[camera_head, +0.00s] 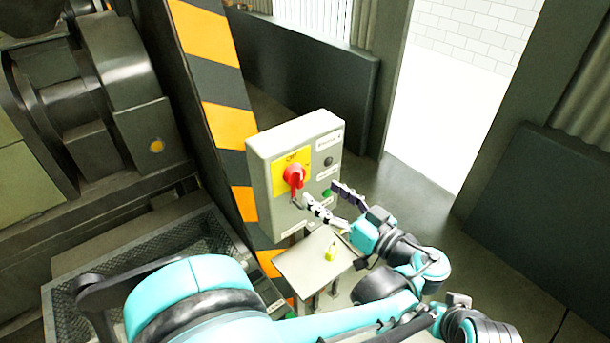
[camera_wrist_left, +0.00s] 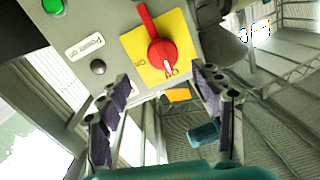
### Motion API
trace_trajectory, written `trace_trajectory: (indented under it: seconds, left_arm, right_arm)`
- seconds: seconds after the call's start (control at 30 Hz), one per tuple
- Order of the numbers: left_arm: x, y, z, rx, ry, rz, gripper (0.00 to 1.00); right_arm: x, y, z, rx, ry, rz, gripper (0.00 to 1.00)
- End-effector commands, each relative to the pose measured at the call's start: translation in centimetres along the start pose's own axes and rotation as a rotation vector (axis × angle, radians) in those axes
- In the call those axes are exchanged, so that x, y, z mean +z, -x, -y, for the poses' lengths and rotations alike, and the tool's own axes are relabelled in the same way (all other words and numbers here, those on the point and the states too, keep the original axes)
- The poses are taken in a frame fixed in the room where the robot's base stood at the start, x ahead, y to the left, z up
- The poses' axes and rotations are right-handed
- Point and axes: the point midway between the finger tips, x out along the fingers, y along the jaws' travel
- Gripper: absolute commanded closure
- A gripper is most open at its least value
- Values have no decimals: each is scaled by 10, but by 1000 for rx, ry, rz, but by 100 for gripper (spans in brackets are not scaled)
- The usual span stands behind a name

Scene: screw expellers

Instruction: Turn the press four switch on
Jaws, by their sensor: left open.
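The press four switch is a red rotary knob (camera_head: 294,176) on a yellow plate (camera_head: 304,158), on the front of a grey control box (camera_head: 270,150). In the left wrist view the red knob (camera_wrist_left: 162,54) has a long red handle toward the top left, and its white mark lies by the "Off" lettering. My left gripper (camera_head: 321,193) is open and empty, its fingers spread just in front of the box, below and right of the knob. In the left wrist view the open left gripper (camera_wrist_left: 160,78) has its fingertips apart on either side below the knob. My right gripper is out of view.
A green button (camera_wrist_left: 53,6) and a dark round button (camera_wrist_left: 98,67) sit beside the switch. A grey stand top (camera_head: 300,268) with a small yellow item (camera_head: 331,252) lies below. A yellow-black striped post (camera_head: 222,85) rises behind the box at the left. Floor is open to the right.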

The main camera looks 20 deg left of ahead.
Motion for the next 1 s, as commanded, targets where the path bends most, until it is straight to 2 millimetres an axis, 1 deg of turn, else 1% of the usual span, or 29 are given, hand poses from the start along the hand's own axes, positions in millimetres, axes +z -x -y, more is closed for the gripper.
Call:
trace_trajectory:
  seconds: [0.07, 0.13, 0.4, 0.5, 0.63, 0.87, 0.9, 0.97, 1.0]
  left_arm:
    - [-2, -2, -1, -5, 14, -14, 34]
    - [-2, -10, 0, -7, 16, -15, 34]
    - [-3, -55, 0, -6, 13, -13, 34]
    - [-3, -66, 0, -5, 13, -12, 34]
    - [-3, -74, 0, -4, 13, -12, 34]
    - [-3, -75, 0, -2, 12, -12, 34]
    - [-3, -75, 0, -2, 12, -12, 37]
    - [-3, -75, 0, -2, 12, -12, 53]
    - [-3, -75, 0, -2, 12, -12, 63]
  right_arm:
    - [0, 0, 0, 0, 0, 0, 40]
    - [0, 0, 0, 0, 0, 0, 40]
    - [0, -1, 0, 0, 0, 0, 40]
    - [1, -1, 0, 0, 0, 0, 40]
    - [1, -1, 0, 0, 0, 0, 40]
    - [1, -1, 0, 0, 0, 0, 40]
    - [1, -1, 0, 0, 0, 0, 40]
    - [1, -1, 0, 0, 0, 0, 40]
    - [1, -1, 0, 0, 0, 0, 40]
